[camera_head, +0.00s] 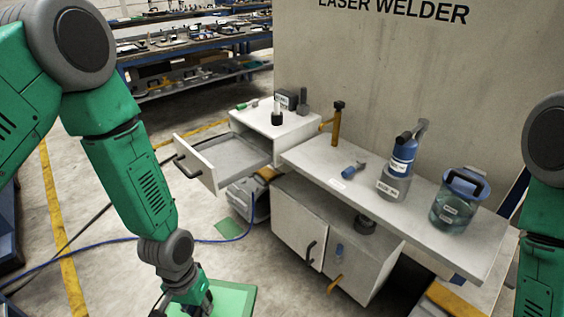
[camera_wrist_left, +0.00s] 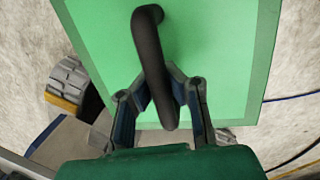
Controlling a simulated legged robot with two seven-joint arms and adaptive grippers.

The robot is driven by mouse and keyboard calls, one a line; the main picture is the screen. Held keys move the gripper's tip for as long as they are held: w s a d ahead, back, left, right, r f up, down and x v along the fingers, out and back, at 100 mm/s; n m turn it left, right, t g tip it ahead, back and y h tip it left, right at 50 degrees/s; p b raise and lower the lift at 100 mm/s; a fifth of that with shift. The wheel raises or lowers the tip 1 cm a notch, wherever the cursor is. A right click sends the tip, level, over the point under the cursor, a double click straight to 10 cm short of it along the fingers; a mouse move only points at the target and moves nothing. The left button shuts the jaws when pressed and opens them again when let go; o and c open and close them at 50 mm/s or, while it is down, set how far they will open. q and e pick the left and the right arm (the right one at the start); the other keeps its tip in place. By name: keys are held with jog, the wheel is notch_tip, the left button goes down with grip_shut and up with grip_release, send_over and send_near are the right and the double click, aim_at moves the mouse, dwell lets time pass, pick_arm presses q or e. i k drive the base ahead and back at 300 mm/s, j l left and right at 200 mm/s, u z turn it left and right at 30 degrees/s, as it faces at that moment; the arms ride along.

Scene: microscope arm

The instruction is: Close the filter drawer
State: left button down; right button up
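An open white drawer (camera_head: 208,163) with a dark handle (camera_head: 186,166) on its front juts left from the white cabinet (camera_head: 279,127) in the head view; its inside looks empty. No label on it is readable. My left gripper (camera_head: 199,304) is low in the head view, away from that drawer, at a green panel (camera_head: 239,297). In the left wrist view the green panel (camera_wrist_left: 215,50) carries a dark curved handle (camera_wrist_left: 150,50), and the left gripper's fingers (camera_wrist_left: 158,85) close in on both its sides. My right gripper is outside the head view; only the arm shows.
A white bench top (camera_head: 345,185) holds a blue-and-grey bottle (camera_head: 399,160), a clear jar (camera_head: 455,205) and small tools. A cupboard (camera_head: 300,222) stands below, with a grey case (camera_head: 243,200) beside it. A blue cable (camera_head: 90,247) crosses the floor. The floor at left is mostly clear.

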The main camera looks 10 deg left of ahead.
aim_at(220, 162)
jog(key=j+z, duration=0.3)
jog(key=j, duration=0.25)
jog(key=j+z, duration=0.25)
jog(key=j, duration=0.3)
jog(key=j+z, duration=0.3)
jog(key=j, duration=0.25)
jog(key=k+j+z, duration=0.25)
jog(key=j, duration=0.25)
jog(key=i+j, duration=0.05)
jog(key=i, duration=0.05)
